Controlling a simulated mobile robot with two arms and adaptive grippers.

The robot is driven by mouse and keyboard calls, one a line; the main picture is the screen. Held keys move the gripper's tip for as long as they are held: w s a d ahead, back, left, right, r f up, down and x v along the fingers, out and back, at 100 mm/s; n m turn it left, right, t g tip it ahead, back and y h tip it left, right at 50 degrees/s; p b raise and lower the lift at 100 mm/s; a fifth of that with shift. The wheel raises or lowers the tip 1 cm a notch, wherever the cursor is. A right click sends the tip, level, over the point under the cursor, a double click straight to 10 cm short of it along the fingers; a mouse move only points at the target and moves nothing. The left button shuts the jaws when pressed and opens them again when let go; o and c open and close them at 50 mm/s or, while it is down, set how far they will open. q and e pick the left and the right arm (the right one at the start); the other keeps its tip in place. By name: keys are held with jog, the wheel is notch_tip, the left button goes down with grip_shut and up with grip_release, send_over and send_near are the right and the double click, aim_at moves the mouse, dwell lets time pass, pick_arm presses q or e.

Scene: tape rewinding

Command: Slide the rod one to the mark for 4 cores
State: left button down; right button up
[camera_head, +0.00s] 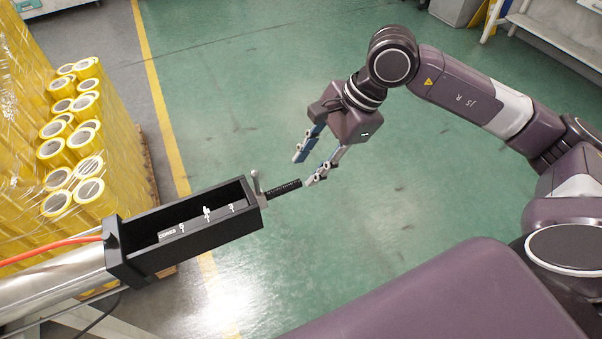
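A black box-shaped holder (190,256) with an open top extends from the lower left toward the middle. Its inner face carries a white "CORES" label and several white marks (207,213), with digits too small to read surely. A dark ridged rod (284,188) sticks out of the holder's right end, beside a small grey upright lever (256,184). My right gripper (306,170) is open, its two fingers apart. Its lower fingertip is right by the rod's free end; I cannot tell whether they touch. My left gripper is not in view.
A silver cylinder (50,285) and an orange hose (45,250) adjoin the holder's left end. Wrapped yellow tape rolls (85,107) are stacked on a pallet at left. Green floor (240,90) is clear around my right gripper. A bench (560,35) stands at upper right.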

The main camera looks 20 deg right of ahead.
jog(key=v, duration=0.7)
jog(key=shift+a+f, duration=0.1)
